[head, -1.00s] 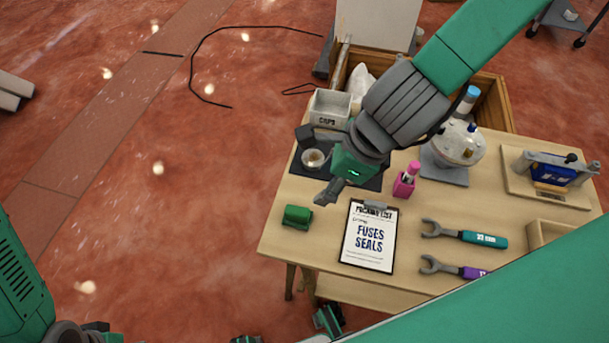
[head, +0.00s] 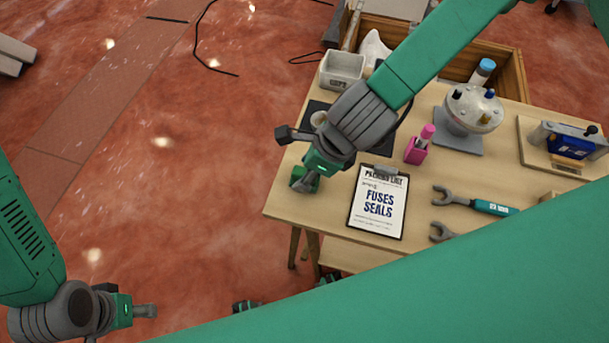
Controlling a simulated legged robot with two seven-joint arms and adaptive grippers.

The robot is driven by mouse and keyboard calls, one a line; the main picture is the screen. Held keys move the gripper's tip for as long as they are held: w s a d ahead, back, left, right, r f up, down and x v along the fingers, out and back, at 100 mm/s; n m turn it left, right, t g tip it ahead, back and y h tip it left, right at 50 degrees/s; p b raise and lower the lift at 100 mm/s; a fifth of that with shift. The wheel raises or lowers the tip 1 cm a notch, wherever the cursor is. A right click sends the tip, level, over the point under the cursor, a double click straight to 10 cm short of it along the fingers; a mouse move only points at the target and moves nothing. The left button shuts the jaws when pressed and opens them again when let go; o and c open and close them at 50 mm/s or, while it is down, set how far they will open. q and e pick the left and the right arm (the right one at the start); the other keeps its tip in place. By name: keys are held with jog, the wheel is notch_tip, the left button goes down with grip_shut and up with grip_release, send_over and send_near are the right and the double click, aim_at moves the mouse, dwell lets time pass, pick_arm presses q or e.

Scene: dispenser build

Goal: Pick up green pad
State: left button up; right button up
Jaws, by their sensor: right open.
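The green pad (head: 313,185) is a small green block near the left edge of the wooden table, partly hidden behind a finger of my right gripper. I cannot tell whether the finger touches the pad. My left gripper (head: 143,311) is at the lower left, over the floor and away from the table. Its finger opening is not clear.
A packing-list clipboard (head: 378,202) lies right of the pad. A pink holder (head: 416,152), a grey bin (head: 341,70), a round device on a grey base (head: 473,108) and wrenches (head: 478,203) also occupy the table (head: 283,214).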

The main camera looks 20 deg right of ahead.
aim_at(305, 171)
jog(key=shift+a+f, duration=0.25)
jog(key=shift+f, duration=0.05)
jog(key=shift+d, duration=0.2)
jog(key=shift+c, duration=0.9)
jog(key=shift+d, duration=0.2)
grip_shut()
jog(key=shift+a, duration=0.1)
jog(key=shift+w+r, duration=0.1)
jog(key=shift+r, duration=0.2)
notch_tip(305, 171, up, 10)
jog(key=shift+f+p, duration=0.25)
jog(key=shift+p, duration=0.9)
